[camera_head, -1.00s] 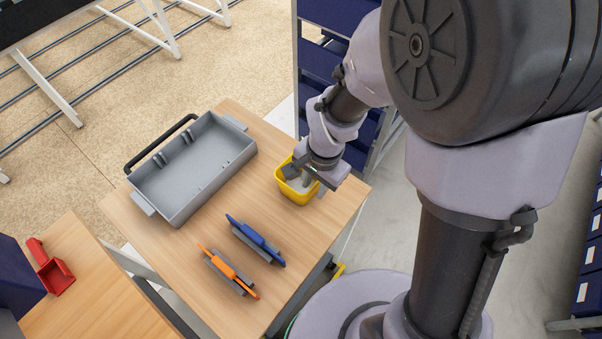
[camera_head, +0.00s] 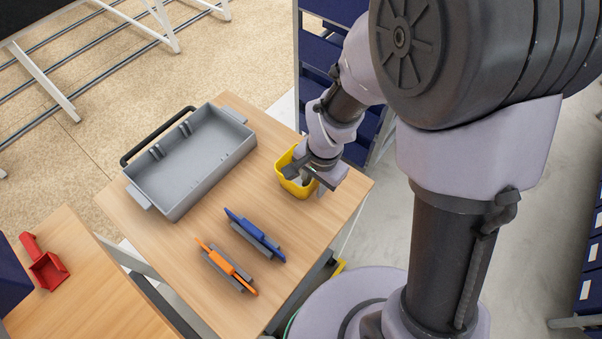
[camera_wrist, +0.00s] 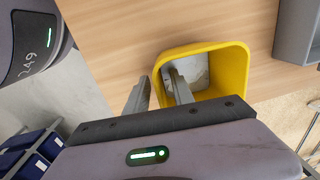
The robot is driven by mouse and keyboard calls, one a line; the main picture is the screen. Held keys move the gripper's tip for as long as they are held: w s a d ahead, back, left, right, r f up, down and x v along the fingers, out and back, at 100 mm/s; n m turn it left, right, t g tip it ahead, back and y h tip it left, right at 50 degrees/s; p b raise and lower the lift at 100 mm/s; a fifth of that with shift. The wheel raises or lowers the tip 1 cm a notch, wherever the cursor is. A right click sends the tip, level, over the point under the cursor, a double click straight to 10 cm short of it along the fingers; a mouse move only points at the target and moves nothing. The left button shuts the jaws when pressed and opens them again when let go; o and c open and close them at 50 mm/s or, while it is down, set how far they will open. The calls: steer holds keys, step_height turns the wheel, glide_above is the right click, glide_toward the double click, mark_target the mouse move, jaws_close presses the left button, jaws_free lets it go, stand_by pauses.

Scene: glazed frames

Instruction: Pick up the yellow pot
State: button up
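The yellow pot (camera_head: 292,187) stands upright at the right back edge area of the wooden table. It is square-rimmed, with something pale grey inside. My gripper (camera_head: 312,186) is over its right side and hides part of the rim. In the wrist view, my gripper (camera_wrist: 160,86) has one finger inside the yellow pot (camera_wrist: 233,66) and the other outside, with the pot's wall between them. The fingers are apart, with a visible gap at the wall. Contact with the wall cannot be made out.
A grey tray (camera_head: 160,193) with a black handle lies left of the pot on the table (camera_head: 200,212). Blue (camera_head: 254,234) and orange (camera_head: 226,266) tools lie in front. A red scoop (camera_head: 48,272) is on another table. Blue shelving (camera_head: 316,62) stands behind.

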jaws_close()
stand_by(1.4)
